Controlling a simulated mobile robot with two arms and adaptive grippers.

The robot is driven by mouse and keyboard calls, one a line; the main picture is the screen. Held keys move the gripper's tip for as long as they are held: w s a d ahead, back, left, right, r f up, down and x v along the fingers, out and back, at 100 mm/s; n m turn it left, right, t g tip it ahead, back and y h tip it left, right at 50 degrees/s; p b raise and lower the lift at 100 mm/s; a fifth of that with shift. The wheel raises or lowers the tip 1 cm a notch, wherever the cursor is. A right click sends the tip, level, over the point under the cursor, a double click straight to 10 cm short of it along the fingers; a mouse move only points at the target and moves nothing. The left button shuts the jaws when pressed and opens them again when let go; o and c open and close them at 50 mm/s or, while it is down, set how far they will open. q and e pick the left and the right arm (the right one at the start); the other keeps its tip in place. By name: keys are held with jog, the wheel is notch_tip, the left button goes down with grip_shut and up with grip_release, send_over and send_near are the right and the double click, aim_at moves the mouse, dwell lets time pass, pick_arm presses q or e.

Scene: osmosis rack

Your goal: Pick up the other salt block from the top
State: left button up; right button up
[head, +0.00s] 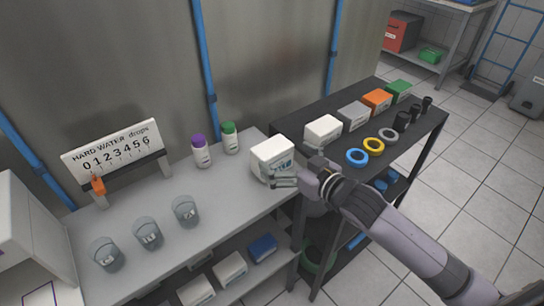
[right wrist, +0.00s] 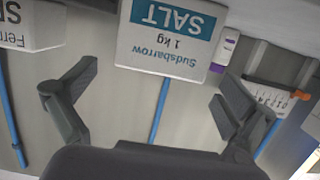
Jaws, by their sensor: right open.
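A white salt block (head: 268,161) with a teal label stands at the right end of the grey bench in the head view. In the right wrist view the salt block (right wrist: 165,55) appears upside down, its label reading "SALT" and "1 kg". My right gripper (head: 288,181) is at the block's front right side. In the right wrist view the gripper (right wrist: 158,92) is open and empty, and the block is ahead of the spread fingers. Whether a finger touches it, I cannot tell. My left gripper is not in view.
A white block (head: 322,130) stands on the black rack (head: 290,122) beside grey, orange and green boxes and coloured rings. Purple-capped (head: 201,152) and green-capped (head: 230,138) bottles, several glasses (head: 185,212) and a counter sign (head: 112,150) are on the bench. White blocks (head: 229,268) lie on the lower shelf.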

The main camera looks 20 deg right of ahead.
aim_at(272, 146)
jog(key=x, duration=0.5)
jog(key=shift+w+a+p, duration=0.15)
jog(key=shift+p, duration=0.2)
jog(key=shift+c, duration=0.4)
jog(key=c, duration=1.7)
jog(key=shift+r, duration=0.25)
jog(key=shift+c, duration=0.5)
